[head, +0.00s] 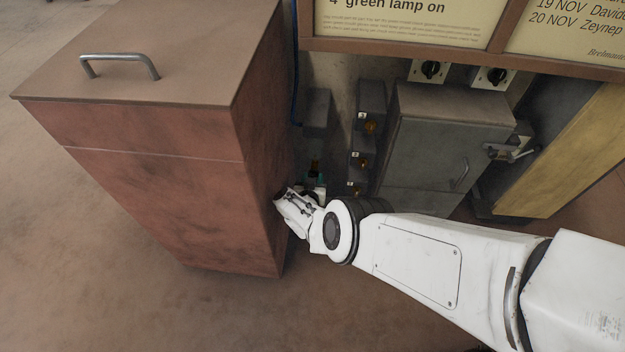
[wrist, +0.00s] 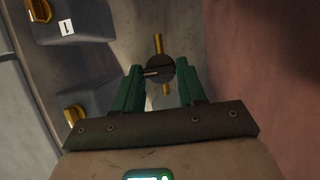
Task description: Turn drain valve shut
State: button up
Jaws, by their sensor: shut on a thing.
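The drain valve looks to be the dark round knob (wrist: 160,72) with a brass bar, seen ahead of my gripper in the wrist view. Brass shows above and below it. My gripper (wrist: 158,78) has its two green fingers on either side of the knob and is shut on it. In the head view my gripper (head: 316,180) shows only as a bit of green beyond my white wrist, in the gap by the red cabinet. The valve is hidden there.
The red cabinet (head: 180,170) stands close to my wrist on the left. Boxes with brass fittings, one of them an upper box (head: 370,120), line the wall to the right. A grey cabinet (head: 445,145) stands further right. A sign (head: 400,25) hangs above.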

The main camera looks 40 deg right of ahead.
jog(key=o, duration=1.1)
jog(key=shift+c, duration=0.2)
jog(key=p+v, duration=0.9)
jog(key=v, duration=0.1)
jog(key=shift+s+a, duration=0.25)
jog(key=shift+a, duration=0.05)
jog(key=shift+r, duration=0.1)
